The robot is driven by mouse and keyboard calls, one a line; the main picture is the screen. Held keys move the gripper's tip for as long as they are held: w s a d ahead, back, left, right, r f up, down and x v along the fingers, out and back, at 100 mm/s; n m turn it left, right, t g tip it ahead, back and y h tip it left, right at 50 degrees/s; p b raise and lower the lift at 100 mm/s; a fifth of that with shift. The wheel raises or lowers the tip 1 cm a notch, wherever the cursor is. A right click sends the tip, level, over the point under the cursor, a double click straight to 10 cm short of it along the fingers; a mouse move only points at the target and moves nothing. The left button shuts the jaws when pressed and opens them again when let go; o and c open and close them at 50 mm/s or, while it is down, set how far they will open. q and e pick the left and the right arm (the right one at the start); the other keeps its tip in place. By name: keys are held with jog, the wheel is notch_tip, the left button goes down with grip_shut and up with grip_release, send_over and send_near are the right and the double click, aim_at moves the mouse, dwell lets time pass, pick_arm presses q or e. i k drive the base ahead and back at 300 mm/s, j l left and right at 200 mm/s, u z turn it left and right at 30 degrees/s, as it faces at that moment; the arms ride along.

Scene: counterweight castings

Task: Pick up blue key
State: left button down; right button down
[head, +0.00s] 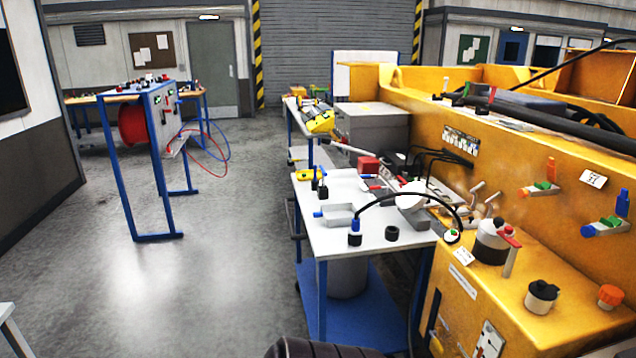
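No item can be told for certain as the blue key at this size. Small blue items show in several places in the head view. A blue-topped black piece (355,232) stands upright near the front of the white table. A blue-ended handle (319,214) lies by a grey tray on the same table. On the yellow machine's face, a blue knob (588,231) and an upright blue piece (622,203) sit with a green part. Neither of my grippers can be made out.
The white table (325,240) has blue legs and carries a tray, a red box (369,164) and cables. The yellow machine (480,290) fills the right side. A blue-framed stand (160,237) is at left. The grey floor (230,270) between is clear.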

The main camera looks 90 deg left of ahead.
aim_at(324, 173)
jog(key=u, duration=2.75)
jog(key=i+j+z, duration=0.1)
jog(key=i+j, duration=0.95)
jog(key=i, duration=0.15)
